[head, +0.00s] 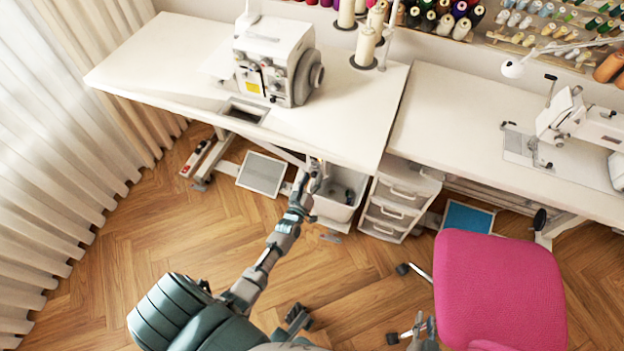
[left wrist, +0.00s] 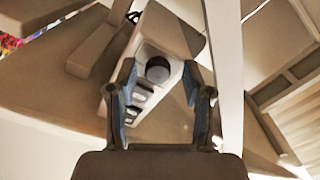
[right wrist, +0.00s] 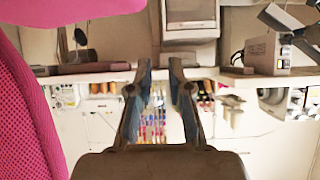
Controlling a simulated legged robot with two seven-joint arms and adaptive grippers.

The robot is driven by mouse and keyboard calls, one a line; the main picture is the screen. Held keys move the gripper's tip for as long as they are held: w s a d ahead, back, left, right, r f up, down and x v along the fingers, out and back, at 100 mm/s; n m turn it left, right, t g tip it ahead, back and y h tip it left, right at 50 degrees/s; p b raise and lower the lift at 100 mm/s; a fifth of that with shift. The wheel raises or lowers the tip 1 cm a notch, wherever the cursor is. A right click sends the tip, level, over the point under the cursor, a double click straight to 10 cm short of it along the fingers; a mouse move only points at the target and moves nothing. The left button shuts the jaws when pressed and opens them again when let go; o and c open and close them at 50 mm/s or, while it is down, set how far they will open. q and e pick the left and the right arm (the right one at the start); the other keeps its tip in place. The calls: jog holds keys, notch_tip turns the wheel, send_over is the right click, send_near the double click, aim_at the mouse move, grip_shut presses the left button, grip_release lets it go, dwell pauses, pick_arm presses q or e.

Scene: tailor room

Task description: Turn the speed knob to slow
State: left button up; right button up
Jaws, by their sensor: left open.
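A white control box (left wrist: 152,92) with a round dark knob (left wrist: 158,69) and a row of small buttons shows in the left wrist view, on the underside of a table. I cannot read any speed marks. My left gripper (left wrist: 160,76) is open, its fingers on either side of the knob in this view; I see no contact. In the head view my left gripper (head: 315,176) is at the front edge of the left sewing table (head: 170,60), where the knob cannot be made out. My right gripper (head: 424,328) is low by the chair; the right wrist view shows its fingers (right wrist: 160,68) apart and empty.
A sewing machine (head: 275,60) stands on the left table, another (head: 580,125) on the right table. A white drawer unit (head: 395,205) and a grey bin (head: 338,195) are below. A pink chair (head: 500,285) is at right.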

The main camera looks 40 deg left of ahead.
pick_arm(q)
jog(key=v, duration=1.2)
jog(key=shift+f, duration=0.15)
